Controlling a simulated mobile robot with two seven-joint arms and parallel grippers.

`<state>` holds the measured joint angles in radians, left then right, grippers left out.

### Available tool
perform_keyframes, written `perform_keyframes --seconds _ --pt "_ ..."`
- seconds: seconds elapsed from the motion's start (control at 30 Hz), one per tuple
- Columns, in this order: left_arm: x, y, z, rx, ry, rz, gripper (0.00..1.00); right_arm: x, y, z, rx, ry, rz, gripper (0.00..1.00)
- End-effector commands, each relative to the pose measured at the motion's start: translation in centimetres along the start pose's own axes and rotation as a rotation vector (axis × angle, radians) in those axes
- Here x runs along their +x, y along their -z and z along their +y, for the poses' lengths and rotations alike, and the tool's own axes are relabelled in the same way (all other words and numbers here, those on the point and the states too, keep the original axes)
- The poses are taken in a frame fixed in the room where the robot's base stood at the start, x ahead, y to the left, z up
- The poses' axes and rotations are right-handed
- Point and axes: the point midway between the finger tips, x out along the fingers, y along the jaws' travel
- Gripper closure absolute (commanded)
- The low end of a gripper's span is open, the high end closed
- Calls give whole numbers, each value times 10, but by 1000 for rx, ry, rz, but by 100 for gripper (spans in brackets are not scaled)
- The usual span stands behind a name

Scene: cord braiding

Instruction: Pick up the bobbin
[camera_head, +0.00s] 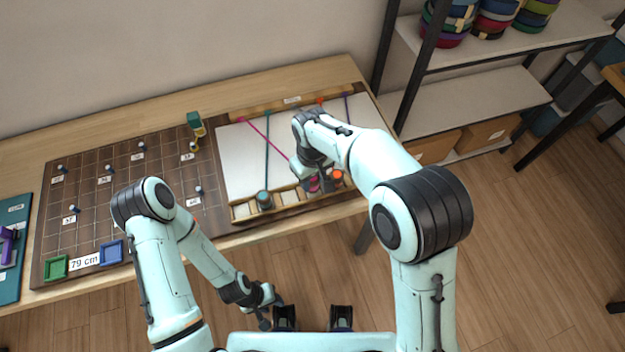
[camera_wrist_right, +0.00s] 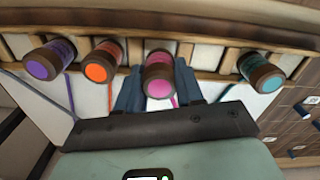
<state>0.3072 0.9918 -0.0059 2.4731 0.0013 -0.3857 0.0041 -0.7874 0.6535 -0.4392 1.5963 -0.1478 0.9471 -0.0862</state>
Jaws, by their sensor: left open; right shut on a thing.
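The magenta bobbin (camera_wrist_right: 159,78) sits at the slotted wooden rack (camera_head: 290,197) at the board's near edge. My right gripper (camera_wrist_right: 158,88) is shut on it, one finger on each side. In the head view, the magenta bobbin (camera_head: 313,184) shows just below my right gripper (camera_head: 309,174). An orange bobbin (camera_head: 337,178) and a teal bobbin (camera_head: 264,199) stand in the same rack. The right wrist view also shows a purple bobbin (camera_wrist_right: 48,60), which my right arm hides in the head view. My left gripper (camera_head: 273,309) is open and empty, low in front of the table.
Coloured cords run across the white panel (camera_head: 236,155) to the far wooden bar (camera_head: 275,106). Left of it is a gridded dark board (camera_head: 110,215) with several pegs, a green tray (camera_head: 56,267) and a blue tray (camera_head: 111,252). A shelf (camera_head: 470,95) stands at the right.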

Motion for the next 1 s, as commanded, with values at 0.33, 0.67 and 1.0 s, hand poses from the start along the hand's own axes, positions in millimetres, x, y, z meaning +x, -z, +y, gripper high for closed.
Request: perform_keyframes --seconds 0.33,0.67,1.0 --pt "-14 4 7 3 -3 8 57 -94 2 1 0 -1 9 94" --pt "-29 10 14 6 -6 18 57 -167 1 0 0 -1 5 94" --pt "-32 12 16 7 -7 20 57 -183 0 0 1 -1 2 94"
